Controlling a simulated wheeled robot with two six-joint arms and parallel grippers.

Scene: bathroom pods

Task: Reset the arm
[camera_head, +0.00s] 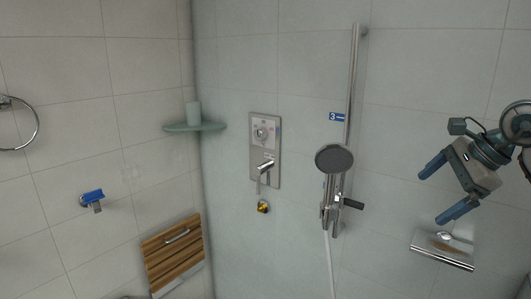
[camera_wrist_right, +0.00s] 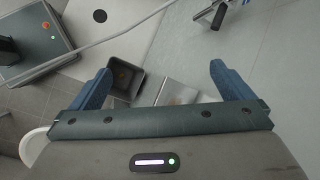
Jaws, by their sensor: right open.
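My right gripper (camera_head: 445,194) comes in from the right edge of the head view, in front of the tiled wall. Its two blue fingers are spread apart with nothing between them. The fingers of my right gripper (camera_wrist_right: 160,80) also show wide apart in the right wrist view, with floor and fixtures beyond them. My left gripper is not in the head view.
A chrome shelf (camera_head: 442,258) is on the wall below my right gripper. To its left are a hand shower (camera_head: 334,158) on a vertical rail (camera_head: 352,85), a mixer panel (camera_head: 264,150), a corner shelf (camera_head: 194,127) with a cup, and a wooden fold-down seat (camera_head: 174,253).

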